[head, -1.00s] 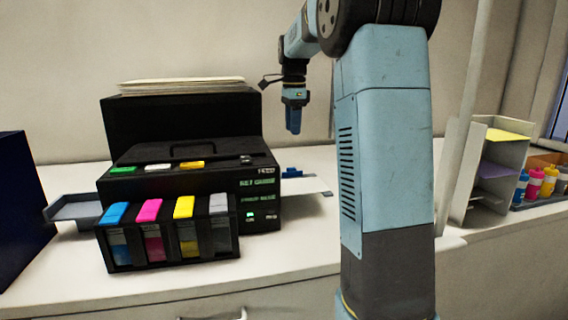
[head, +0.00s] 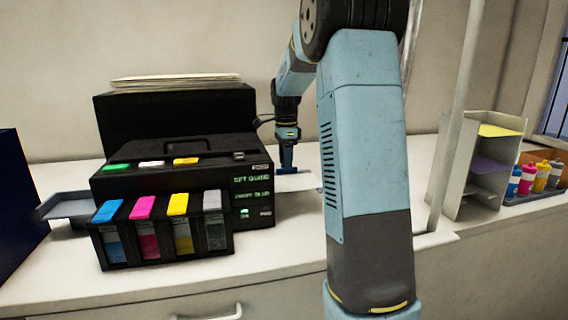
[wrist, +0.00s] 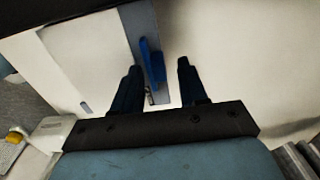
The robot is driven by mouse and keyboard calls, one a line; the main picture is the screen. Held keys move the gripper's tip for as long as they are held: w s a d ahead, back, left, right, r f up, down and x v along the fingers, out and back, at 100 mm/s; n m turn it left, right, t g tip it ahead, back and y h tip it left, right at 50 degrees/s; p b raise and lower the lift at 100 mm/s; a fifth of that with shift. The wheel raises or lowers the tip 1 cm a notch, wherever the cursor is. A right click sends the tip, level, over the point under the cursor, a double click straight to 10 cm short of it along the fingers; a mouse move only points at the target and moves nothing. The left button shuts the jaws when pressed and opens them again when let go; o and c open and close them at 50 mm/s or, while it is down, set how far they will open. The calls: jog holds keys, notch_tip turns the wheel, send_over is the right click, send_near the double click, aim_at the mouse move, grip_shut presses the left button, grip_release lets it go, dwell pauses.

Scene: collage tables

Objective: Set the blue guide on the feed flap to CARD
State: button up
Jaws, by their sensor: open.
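The blue guide (wrist: 152,62) stands on the grey strip of the pale feed flap (wrist: 88,58) in the wrist view. My gripper (wrist: 159,67) is open, and its two dark fingers point toward the guide. The guide shows between the fingertips, closer to the left one; I cannot tell whether they touch. In the head view my gripper (head: 287,162) is low over the feed flap (head: 298,183) on the right side of the black printer (head: 180,185). The guide cannot be told apart from the fingers there. No CARD mark is readable.
Ink tanks with blue, magenta, yellow and grey lids (head: 180,204) front the printer. A grey tray (head: 68,206) sticks out on its left. A sorter (head: 482,165) and ink bottles (head: 540,178) stand at the right. The counter before the flap is clear.

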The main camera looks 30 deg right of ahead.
jog(key=shift+f, duration=0.7)
jog(key=shift+r, duration=0.15)
jog(key=c, duration=0.8)
